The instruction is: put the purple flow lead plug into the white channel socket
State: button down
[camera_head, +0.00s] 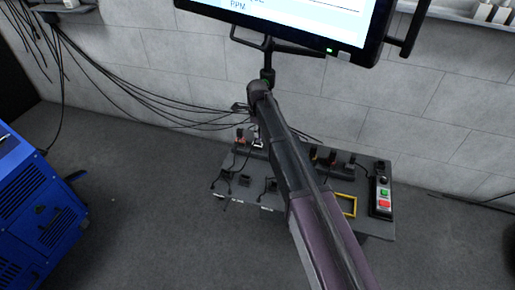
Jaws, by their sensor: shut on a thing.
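My arm crosses the middle of the head view. My gripper (258,141) seems to hang below the far end of the arm, over the back part of the grey panel (376,222). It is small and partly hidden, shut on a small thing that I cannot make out. I cannot pick out the purple flow lead plug by colour. Several dark sockets or plugs stand on the panel, among them one (245,181) at the left front and another (270,186) beside it. I cannot tell which is the white channel socket. My arm covers the panel's middle.
Plugs with orange parts (332,158) stand along the panel's back. A yellow frame (352,205) and a control box (382,190) with green and red buttons are at right. A monitor (290,25) hangs above. Black cables (130,90) run along the wall. A blue machine (40,210) stands left.

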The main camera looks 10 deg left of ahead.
jog(key=shift+f+b, duration=1.55)
jog(key=shift+c, duration=2.3)
grip_release()
jog(key=shift+r, duration=0.2)
